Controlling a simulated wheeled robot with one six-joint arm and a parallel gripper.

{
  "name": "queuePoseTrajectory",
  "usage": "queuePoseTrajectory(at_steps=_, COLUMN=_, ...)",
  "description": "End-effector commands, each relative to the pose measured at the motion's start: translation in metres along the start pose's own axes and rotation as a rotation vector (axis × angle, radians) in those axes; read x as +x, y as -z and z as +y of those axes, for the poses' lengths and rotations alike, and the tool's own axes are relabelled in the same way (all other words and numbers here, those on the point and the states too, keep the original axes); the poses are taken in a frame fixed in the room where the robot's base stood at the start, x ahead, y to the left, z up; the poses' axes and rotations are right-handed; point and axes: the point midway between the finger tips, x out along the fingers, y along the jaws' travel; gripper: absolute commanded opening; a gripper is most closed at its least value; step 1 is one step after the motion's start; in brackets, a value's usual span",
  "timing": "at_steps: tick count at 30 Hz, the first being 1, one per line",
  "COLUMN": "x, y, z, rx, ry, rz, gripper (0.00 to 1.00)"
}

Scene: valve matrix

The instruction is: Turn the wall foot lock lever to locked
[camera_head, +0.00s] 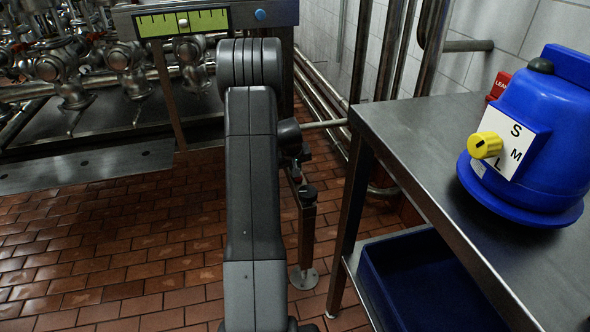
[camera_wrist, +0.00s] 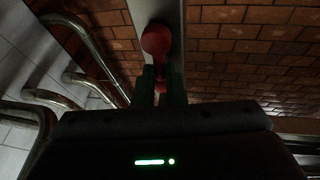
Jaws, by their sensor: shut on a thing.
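In the wrist view a red lever with a rounded end (camera_wrist: 156,40) stands against a grey metal post or strip. My gripper (camera_wrist: 162,80) has its two dark green fingers closed on the lever's narrower red part, just below the rounded end. In the head view my arm covers most of this area, and neither the red lever nor my fingertips can be made out. A metal post (camera_head: 306,235) with a round foot plate stands on the tiles just right of my arm. I cannot read the lever's locked or unlocked marking.
A steel table (camera_head: 440,160) on the right carries a blue rounded device (camera_head: 540,130) with a yellow knob (camera_head: 485,145). A blue crate (camera_head: 425,285) sits on its lower shelf. Pipes run along the wall, and valves (camera_head: 65,65) stand at the back left. The tiled floor at left is clear.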

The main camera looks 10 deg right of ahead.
Motion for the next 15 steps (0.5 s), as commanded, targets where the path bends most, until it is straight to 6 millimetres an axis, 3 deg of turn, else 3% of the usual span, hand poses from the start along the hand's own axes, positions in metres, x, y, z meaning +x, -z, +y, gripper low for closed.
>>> queuePoseTrajectory(at_steps=4, x=-0.0017, y=0.0037, z=0.0006, rx=0.0, ry=-0.001, rz=0.009, gripper=0.0)
queuePoseTrajectory(at_steps=5, x=-0.0018, y=0.0038, z=0.0006, rx=0.0, ry=-0.001, rz=0.009, gripper=0.15)
queuePoseTrajectory(at_steps=8, x=-0.0017, y=0.0037, z=0.0006, rx=-0.001, ry=-0.001, rz=0.009, gripper=0.33)
queuePoseTrajectory(at_steps=15, x=-0.001, y=0.0019, z=0.0004, rx=-0.001, ry=0.0, rz=0.005, gripper=0.33)
